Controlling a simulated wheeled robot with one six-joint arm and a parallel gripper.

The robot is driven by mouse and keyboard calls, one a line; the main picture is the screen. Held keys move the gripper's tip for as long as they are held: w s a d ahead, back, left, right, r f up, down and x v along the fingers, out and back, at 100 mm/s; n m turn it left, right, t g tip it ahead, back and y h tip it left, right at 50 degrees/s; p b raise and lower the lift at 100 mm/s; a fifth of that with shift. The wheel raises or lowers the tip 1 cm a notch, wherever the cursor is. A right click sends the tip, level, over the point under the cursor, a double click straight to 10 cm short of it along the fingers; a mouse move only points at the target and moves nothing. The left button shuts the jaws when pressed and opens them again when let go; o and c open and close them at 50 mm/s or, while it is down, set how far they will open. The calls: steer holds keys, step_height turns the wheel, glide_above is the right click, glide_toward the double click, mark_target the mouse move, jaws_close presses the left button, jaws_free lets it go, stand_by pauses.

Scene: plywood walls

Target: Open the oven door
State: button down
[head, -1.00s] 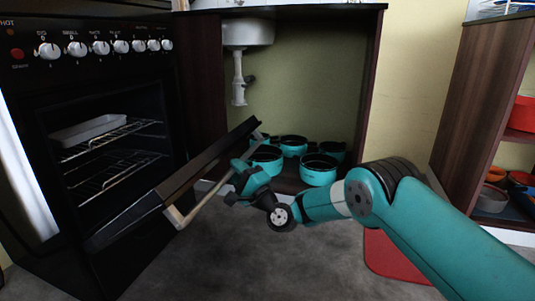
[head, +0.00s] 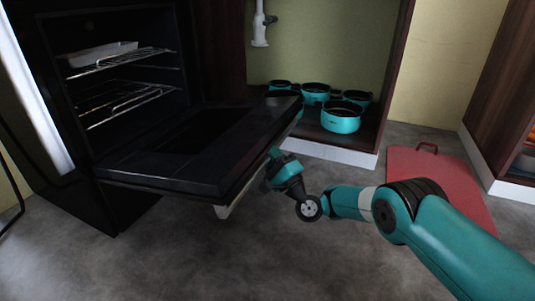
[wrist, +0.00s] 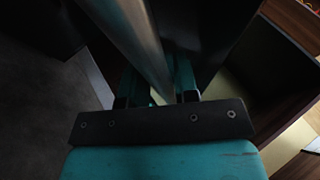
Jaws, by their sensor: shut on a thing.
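The black oven door (head: 190,150) is swung far down in the head view, close to level, with its inner face up. The oven cavity (head: 120,85) stands open behind it, with wire racks and a pale tray inside. The pale bar handle (head: 228,208) shows under the door's front edge, partly hidden. My gripper (head: 272,172) is at the right part of that edge, and its fingertips are hidden by the door. In the wrist view the handle (wrist: 140,42) runs between the fingers of my gripper (wrist: 157,95), which are shut on it.
Several teal pots (head: 341,117) stand in the open cabinet right of the oven. A red board or mat (head: 435,180) lies on the floor at right, beside a wooden shelf unit (head: 500,120). The grey floor in front of the door (head: 190,265) is clear.

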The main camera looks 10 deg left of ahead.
steer(key=shift+w+r, duration=0.1)
steer(key=shift+r, duration=0.1)
steer(key=c, duration=1)
jaws_free()
steer(key=shift+o, duration=0.2)
steer(key=p+v, duration=1.4)
steer(key=v, duration=0.3)
steer(key=shift+f, duration=0.4)
steer(key=shift+d, duration=0.1)
steer(key=shift+c, duration=0.5)
